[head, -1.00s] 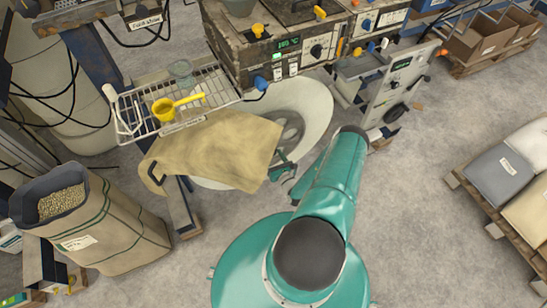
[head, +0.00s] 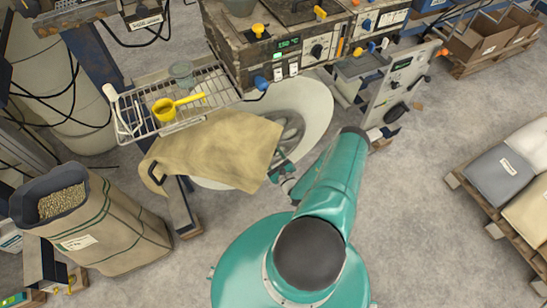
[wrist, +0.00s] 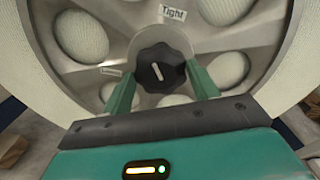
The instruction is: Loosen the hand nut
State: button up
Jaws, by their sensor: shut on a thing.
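The hand nut is a black lobed knob (wrist: 161,68) with a white line on its face, at the hub of a grey spoked reel (wrist: 112,50). A "Tight" label (wrist: 173,13) sits above it and a second, small label (wrist: 111,71) to its left, too blurred to read surely. The white line points up and slightly left, between the labels. My gripper (wrist: 163,85) has its two green fingers on either side of the nut, shut on it. In the head view my gripper (head: 282,172) is at the reel (head: 291,130), and the nut is hidden there.
A tan cloth (head: 215,150) hangs just left of my gripper. A wire shelf (head: 175,103) with a yellow scoop (head: 165,108) is above it. A control box (head: 275,55) stands behind the reel. Open floor (head: 430,200) lies to the right.

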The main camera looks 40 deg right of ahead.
jog(key=shift+f+n, duration=0.15)
jog(key=shift+n, duration=8.15)
jog(key=o, duration=1)
